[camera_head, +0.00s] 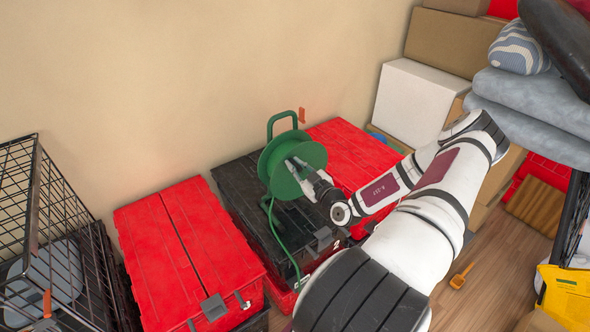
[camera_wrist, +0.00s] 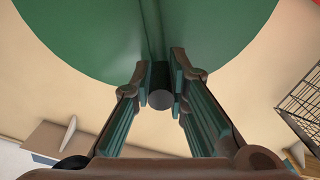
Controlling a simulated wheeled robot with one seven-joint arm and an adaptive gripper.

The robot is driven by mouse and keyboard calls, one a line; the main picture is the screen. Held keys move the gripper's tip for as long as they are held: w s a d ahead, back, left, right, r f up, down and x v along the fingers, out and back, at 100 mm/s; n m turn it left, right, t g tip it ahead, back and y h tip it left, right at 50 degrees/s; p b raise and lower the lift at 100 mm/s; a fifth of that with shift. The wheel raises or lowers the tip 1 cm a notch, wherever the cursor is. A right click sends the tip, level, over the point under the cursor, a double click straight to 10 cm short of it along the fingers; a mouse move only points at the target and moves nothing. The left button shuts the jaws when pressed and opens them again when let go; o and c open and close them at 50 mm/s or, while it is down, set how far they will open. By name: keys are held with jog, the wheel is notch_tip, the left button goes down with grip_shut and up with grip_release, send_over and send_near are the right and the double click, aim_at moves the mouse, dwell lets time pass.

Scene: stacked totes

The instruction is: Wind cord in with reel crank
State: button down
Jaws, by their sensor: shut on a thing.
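A green cord reel (camera_head: 314,153) with a round disc and a top handle stands on the black tote (camera_head: 240,186) against the wall. A green cord (camera_head: 285,252) hangs from the reel down over the tote's front. My gripper (camera_head: 297,167) is at the face of the reel's disc. In the wrist view my gripper (camera_wrist: 160,88) has its two fingers on either side of a dark round-ended crank knob (camera_wrist: 160,99), and is shut on it. The green disc (camera_wrist: 80,35) fills the top of that view. The crank arm is mostly hidden.
Red totes (camera_head: 185,255) stand left of the black one, and another red tote (camera_head: 345,148) stands behind to the right. A black wire cage (camera_head: 35,190) is at far left. Boxes (camera_head: 412,100) and grey cushions (camera_head: 530,95) are stacked at right.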

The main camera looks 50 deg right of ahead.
aim_at(301, 153)
jog(key=shift+s+d+r+p, duration=0.2)
jog(key=shift+d+r, duration=0.05)
jog(key=shift+d, duration=0.35)
jog(key=shift+s+d+r+p, duration=0.2)
jog(key=shift+d, duration=0.35)
jog(key=shift+s+d+p, duration=0.25)
jog(key=shift+d+p, duration=0.05)
jog(key=shift+d, duration=0.75)
jog(key=c, duration=1.5)
grip_release()
jog(key=shift+f, duration=0.1)
jog(key=shift+c, duration=0.2)
jog(key=shift+s, duration=0.1)
jog(key=shift+s, duration=0.2)
jog(key=v, duration=1.1)
jog(key=shift+a+r, duration=0.3)
